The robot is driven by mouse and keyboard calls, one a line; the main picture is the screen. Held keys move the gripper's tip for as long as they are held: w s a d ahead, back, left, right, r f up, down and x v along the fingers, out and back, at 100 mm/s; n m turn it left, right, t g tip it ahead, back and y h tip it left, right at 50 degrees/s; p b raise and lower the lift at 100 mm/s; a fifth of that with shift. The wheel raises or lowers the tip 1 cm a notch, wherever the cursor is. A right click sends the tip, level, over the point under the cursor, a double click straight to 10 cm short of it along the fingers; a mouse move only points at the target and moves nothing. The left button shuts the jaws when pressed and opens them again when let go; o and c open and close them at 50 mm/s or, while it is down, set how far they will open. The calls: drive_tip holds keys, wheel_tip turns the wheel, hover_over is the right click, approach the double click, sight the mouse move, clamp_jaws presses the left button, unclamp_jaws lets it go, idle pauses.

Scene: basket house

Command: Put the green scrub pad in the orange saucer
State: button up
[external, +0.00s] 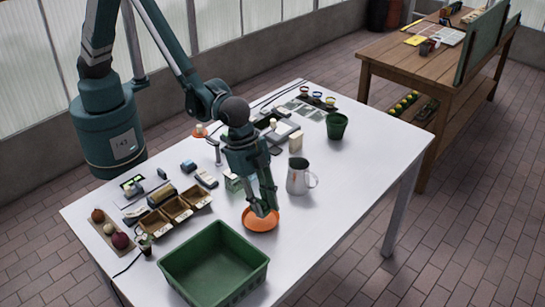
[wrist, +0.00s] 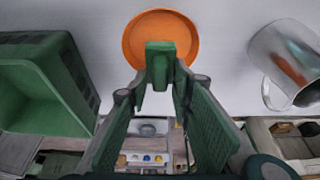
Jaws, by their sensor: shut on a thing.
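The orange saucer (external: 258,225) lies on the white table below my gripper (external: 263,211). It also shows at the top of the wrist view (wrist: 136,38). My gripper (wrist: 160,75) points down and is shut on the green scrub pad (wrist: 160,48), whose visible part overlaps the saucer in the wrist view. The pad and the fingers are similar greens, so the pad's outline is hard to make out. In the external view the fingers hide the pad. I cannot tell whether the pad touches the saucer.
A green bin (external: 214,266) stands at the front, left of the saucer. A metal pitcher (external: 298,178) stands close on the right. Brown boxes (external: 176,209) and small items crowd the left and back.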

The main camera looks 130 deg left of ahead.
drive_tip(key=shift+f, duration=1.85)
drive_tip(key=shift+f+b, duration=0.2)
drive_tip(key=shift+b, duration=0.15)
drive_tip(key=o, duration=0.9)
drive_tip(key=shift+c, duration=0.2)
drive_tip(key=shift+r, duration=0.15)
drive_tip(key=shift+p+v, duration=0.8)
drive_tip(key=shift+v, duration=5.25)
drive_tip(key=shift+r, duration=0.1)
